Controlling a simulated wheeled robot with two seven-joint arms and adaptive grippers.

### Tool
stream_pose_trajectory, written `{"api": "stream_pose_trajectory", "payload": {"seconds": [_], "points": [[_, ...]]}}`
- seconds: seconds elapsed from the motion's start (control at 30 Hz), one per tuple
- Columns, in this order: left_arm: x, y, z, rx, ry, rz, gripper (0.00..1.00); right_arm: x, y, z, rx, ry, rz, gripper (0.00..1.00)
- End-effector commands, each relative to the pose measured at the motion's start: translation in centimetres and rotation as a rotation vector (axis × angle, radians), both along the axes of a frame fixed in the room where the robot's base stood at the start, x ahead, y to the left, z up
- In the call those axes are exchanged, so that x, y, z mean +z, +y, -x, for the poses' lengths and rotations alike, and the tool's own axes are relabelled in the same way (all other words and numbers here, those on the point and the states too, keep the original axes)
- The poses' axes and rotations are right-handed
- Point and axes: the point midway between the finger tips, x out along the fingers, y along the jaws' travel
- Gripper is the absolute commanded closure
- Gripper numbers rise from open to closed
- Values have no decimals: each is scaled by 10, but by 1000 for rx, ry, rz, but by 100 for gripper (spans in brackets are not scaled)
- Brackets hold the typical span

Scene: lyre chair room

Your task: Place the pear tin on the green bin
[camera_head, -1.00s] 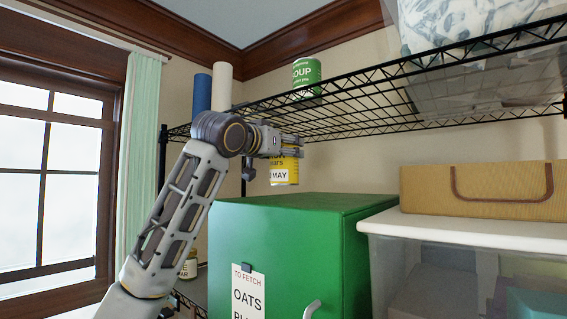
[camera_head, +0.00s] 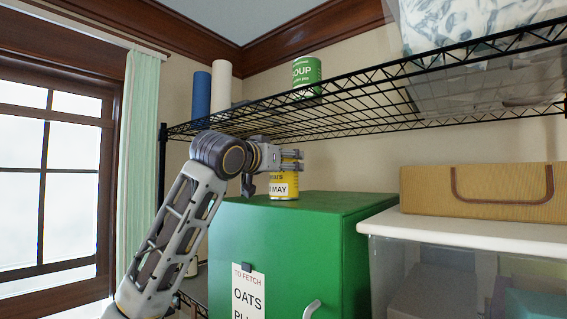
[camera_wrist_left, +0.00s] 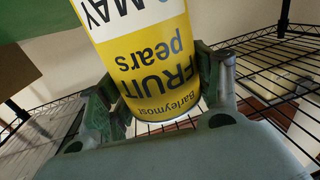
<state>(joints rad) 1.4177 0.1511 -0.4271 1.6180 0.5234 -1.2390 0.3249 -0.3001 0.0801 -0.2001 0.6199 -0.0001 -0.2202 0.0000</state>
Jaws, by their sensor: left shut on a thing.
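The pear tin (camera_head: 284,186) is yellow with a white band reading MAY. It is upright at the top of the green bin (camera_head: 300,240), near its back edge; I cannot tell whether its base touches the lid. My left gripper (camera_head: 290,160) is shut on the tin from the left, around its upper part. In the left wrist view the tin (camera_wrist_left: 150,60) appears upside down, its label reading FRUIT pears, between the fingers of the left gripper (camera_wrist_left: 165,92). My right gripper is not in view.
A black wire shelf (camera_head: 350,108) hangs close above my left gripper and bears a green soup tin (camera_head: 307,75). A cardboard box (camera_head: 480,190) and a clear white-lidded tub (camera_head: 470,232) stand right of the bin. The bin's top right of the tin is clear.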

Motion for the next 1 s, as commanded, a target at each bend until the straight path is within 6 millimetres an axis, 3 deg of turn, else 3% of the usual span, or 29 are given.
{"api": "stream_pose_trajectory", "payload": {"seconds": [0.07, 0.1, 0.23, 0.77, 1.0], "points": [[-1, 0, 1, 0, -3, 1, 75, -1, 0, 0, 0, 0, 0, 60], [-2, 0, 0, 0, 0, 0, 32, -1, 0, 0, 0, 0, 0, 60], [-2, 0, 0, 0, 0, 0, 15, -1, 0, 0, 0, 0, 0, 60], [2, 0, 0, 0, 0, 0, 14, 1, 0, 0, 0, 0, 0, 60], [0, 8, 15, 1, -2, 1, 14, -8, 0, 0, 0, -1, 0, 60]]}}
